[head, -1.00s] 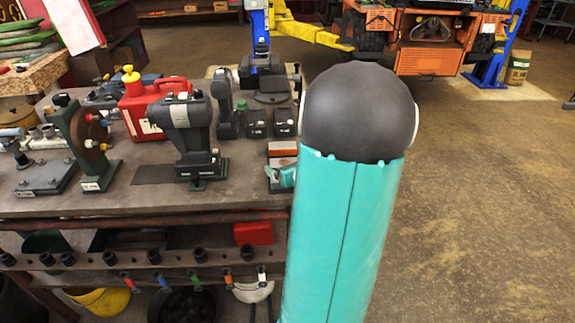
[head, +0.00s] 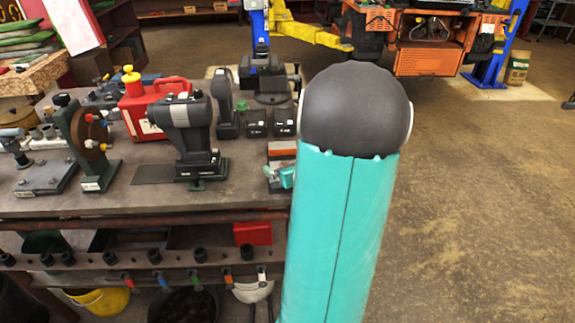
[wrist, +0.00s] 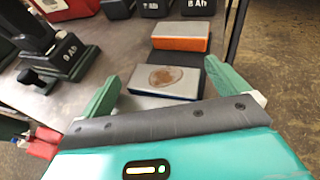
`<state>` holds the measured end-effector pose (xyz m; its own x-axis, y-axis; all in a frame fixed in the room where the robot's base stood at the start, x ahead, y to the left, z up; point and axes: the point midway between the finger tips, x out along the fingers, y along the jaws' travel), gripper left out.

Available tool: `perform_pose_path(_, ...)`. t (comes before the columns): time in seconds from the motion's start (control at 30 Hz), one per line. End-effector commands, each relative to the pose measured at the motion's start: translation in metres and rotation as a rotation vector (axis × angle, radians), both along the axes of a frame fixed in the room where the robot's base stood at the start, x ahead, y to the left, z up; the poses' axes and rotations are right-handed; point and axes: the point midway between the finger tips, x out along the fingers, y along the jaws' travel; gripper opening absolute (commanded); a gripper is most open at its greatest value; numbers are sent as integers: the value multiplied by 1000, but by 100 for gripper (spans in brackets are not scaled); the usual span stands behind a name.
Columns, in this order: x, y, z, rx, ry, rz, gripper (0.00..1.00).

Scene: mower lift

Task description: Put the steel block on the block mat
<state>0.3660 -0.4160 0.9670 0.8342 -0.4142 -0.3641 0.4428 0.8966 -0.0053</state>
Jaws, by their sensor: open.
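In the wrist view, a flat grey block with a brown oval patch on top and a blue lower edge (wrist: 165,80) lies between the fingers of my gripper (wrist: 160,76). My gripper is open, with a green finger on each side of this block; contact cannot be told. A second block with a grey top and orange side (wrist: 181,37) lies just beyond it. Which one is the steel block is not clear. A dark flat surface, perhaps the block mat (wrist: 222,78), shows beside the blocks. In the head view, my gripper (head: 287,177) is at the bench's right end, mostly hidden by my arm.
The workbench (head: 235,200) ends close to the right of the blocks, with open floor (head: 470,210) beyond. A black stand (head: 190,135) is left of them. Dark labelled boxes (head: 257,122) stand behind. A red can (head: 140,105) is farther left.

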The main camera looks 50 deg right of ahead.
Motion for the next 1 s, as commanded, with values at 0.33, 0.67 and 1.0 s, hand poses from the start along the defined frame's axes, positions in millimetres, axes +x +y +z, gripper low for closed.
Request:
perform_pose_path(0.33,-6,5,-6,18,32,0,100)
perform_pose_path(0.67,-52,27,25,12,24,-5,100)
perform_pose_path(1.0,-97,49,47,13,19,-3,100)
